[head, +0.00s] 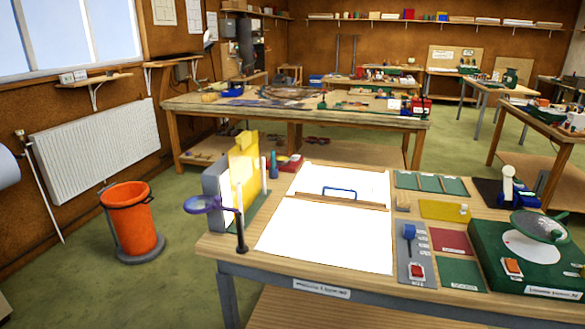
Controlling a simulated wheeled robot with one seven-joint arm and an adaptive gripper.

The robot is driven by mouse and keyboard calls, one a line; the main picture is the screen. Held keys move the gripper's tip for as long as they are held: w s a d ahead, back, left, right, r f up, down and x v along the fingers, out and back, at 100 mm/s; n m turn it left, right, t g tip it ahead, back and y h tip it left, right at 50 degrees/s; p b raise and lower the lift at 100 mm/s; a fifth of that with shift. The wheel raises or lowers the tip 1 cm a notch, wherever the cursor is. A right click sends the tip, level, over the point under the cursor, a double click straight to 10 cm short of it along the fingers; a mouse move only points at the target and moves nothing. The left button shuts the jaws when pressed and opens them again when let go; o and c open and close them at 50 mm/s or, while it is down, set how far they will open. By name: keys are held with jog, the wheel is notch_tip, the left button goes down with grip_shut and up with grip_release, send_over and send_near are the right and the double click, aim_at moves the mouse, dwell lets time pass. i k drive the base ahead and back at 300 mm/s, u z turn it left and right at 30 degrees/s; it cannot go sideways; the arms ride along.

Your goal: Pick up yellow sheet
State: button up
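A translucent yellow sheet (243,168) stands upright at the left end of the near workbench, beside a grey upright panel (216,190). A small yellow tab shows on its top edge. A second, smaller yellow piece (444,210) lies flat on the right half of the same bench, above a dark red square. I cannot tell whether it is a sheet or a mat. My gripper is not in view.
The near workbench (225,247) holds a white board (325,243) with a blue handle behind it, a magnifier (203,204) on a post in front of the upright sheet, a switch panel (416,265) and a green machine (530,260). An orange bin (133,222) stands on the floor at left.

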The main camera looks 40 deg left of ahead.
aim_at(243, 160)
jog(key=z, duration=0.05)
jog(key=i, duration=0.1)
jog(key=u, duration=1.85)
